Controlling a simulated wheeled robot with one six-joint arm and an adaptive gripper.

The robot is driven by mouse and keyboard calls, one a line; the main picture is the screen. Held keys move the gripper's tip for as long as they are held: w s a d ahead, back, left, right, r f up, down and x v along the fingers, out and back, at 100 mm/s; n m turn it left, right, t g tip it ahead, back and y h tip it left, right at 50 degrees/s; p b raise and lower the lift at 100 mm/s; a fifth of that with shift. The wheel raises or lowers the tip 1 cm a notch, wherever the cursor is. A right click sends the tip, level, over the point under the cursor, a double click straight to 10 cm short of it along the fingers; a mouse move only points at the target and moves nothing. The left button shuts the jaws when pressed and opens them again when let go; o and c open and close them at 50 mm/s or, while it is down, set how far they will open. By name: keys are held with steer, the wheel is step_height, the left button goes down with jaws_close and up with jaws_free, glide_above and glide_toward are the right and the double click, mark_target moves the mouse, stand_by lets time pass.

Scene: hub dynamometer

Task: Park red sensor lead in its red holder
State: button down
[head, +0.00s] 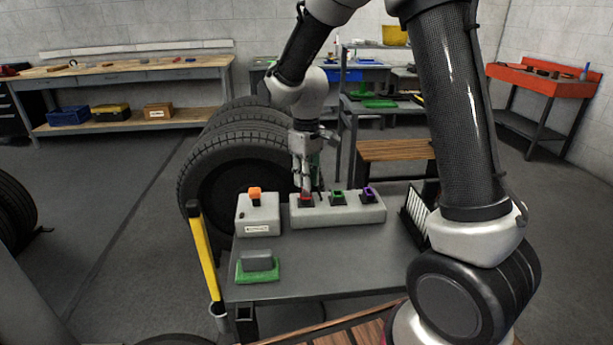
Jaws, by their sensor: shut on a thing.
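The red sensor lead (306,196) shows as a small red piece between my fingertips in the head view. My gripper (305,191) points down and is shut on it. It is at the left end of a long grey block (350,216) on the bench, right over the red holder (306,204). The fingers hide most of the lead and part of the holder. I cannot tell how deep the lead sits in the holder.
Green (338,196) and purple (369,193) pieces sit in the same block, to the right. A grey box (257,216) with an orange plug (254,194) stands left. A green-based grey block (257,267) is nearer. Tires (215,155) stand behind. The bench's middle (335,265) is clear.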

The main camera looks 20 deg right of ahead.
steer(key=shift+f, duration=0.35)
steer(key=shift+f, duration=0.35)
steer(key=c, duration=1.3)
jaws_free()
step_height(320, 180, up, 12)
steer(key=shift+r, duration=0.1)
